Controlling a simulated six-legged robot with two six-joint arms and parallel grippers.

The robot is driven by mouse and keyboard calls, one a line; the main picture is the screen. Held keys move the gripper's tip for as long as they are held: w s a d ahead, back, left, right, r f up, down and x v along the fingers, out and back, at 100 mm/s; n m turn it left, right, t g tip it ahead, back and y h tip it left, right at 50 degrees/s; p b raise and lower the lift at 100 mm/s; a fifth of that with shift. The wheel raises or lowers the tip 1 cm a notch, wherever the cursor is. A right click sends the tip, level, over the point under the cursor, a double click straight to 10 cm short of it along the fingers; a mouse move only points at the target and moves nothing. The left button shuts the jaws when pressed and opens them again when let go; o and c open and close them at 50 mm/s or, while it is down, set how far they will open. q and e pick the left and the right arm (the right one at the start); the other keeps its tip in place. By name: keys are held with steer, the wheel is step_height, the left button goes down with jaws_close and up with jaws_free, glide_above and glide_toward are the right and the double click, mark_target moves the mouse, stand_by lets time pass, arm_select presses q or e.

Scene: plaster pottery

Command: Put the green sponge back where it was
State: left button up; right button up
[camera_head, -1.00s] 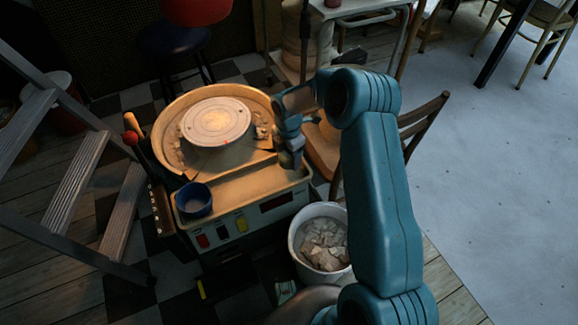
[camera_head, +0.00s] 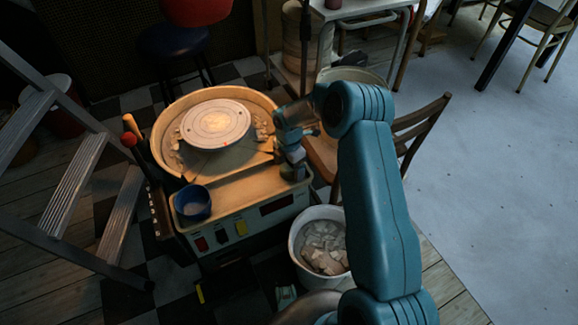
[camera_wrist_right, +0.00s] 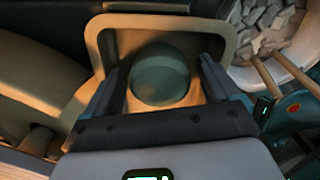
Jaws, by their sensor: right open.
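The green sponge (camera_wrist_right: 160,76) is a round, dull green block. In the wrist view it sits between the fingers of my right gripper (camera_wrist_right: 162,66), on the tan corner of the wheel's tray (camera_wrist_right: 134,38). The fingers are open, one on each side of it, with a gap visible at each side. In the head view my right gripper (camera_head: 292,168) points down at the right end of the pottery wheel's front tray (camera_head: 240,188), and hides most of that corner. My left gripper is out of view.
A blue bowl (camera_head: 193,203) stands at the tray's left end. The wheel head (camera_head: 215,123) is behind the tray. A white bucket of scraps (camera_head: 297,240) stands on the floor, front right. A chair (camera_head: 410,140) is behind my arm, and a stepladder (camera_head: 75,185) is at left.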

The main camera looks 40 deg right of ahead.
step_height(320, 180, up, 12)
steer(key=p, duration=0.4)
steer(key=shift+r, duration=0.2)
steer(key=shift+f, duration=0.1)
